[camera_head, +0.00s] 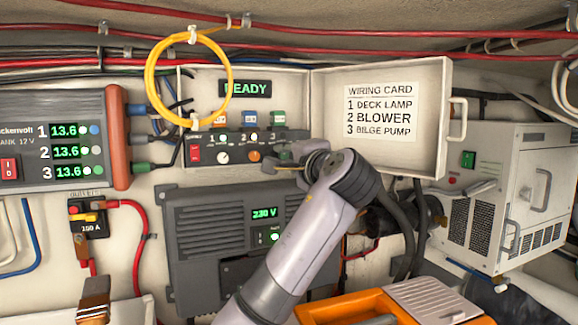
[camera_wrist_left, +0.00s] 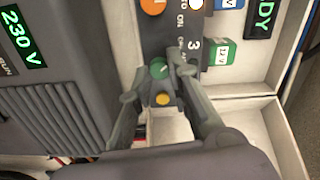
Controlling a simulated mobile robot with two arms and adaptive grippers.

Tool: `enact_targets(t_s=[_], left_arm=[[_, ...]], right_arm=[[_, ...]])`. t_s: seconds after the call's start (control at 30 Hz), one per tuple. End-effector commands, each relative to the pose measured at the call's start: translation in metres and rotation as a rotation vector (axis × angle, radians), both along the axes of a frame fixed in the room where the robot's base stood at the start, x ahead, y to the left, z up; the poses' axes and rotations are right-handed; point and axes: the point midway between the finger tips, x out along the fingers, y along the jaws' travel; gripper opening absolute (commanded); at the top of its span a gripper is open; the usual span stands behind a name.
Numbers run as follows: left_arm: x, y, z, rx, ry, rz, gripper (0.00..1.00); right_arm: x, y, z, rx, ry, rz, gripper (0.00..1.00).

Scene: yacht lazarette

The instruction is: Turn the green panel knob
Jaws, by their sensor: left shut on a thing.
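The green panel knob (camera_wrist_left: 159,67) sits on the dark switch panel (camera_wrist_left: 172,32), beyond an orange knob (camera_wrist_left: 152,6). My left gripper (camera_wrist_left: 160,70) has one finger on each side of the green knob and is shut on it. In the head view my left gripper (camera_head: 284,162) reaches the right end of the panel (camera_head: 207,152), and its wrist and fingers largely hide the knob there. A yellow round spot (camera_wrist_left: 162,100) shows between the fingers. The knob's exact angle is hard to tell. My right gripper is not in view.
The open panel box lid carries a wiring card (camera_head: 380,112). A yellow cable loop (camera_head: 151,85) hangs in front of the box's left side. A grey unit reading 230 V (camera_head: 190,240) is below. An orange case (camera_head: 350,308) lies at the bottom.

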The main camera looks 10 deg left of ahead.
Motion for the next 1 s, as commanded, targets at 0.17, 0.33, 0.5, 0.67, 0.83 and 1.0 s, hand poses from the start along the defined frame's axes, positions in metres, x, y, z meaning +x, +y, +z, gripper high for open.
enact_targets(t_s=[0.17, 0.33, 0.5, 0.67, 0.83, 1.0], left_arm=[[0.0005, -0.0013, -0.0039, -0.065, -0.037, -0.002, 0.00], [0.0006, -0.0005, -0.0034, -0.097, -0.057, 0.000, 0.00], [0.0006, -0.0004, -0.0029, -0.107, -0.063, 0.001, 0.00], [0.0006, -0.0004, -0.0030, -0.107, -0.063, 0.001, 0.00], [0.0006, -0.0004, -0.0030, -0.106, -0.063, 0.001, 0.20], [0.0004, -0.0002, -0.0022, -0.105, -0.064, 0.000, 0.31]], right_arm=[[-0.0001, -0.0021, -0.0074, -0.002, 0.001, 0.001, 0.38], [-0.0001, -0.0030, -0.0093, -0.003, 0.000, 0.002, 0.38], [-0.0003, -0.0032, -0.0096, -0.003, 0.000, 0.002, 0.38], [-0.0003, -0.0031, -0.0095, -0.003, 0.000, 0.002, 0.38], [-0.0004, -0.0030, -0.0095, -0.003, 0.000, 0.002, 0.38], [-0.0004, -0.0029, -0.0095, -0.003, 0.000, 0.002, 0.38]])
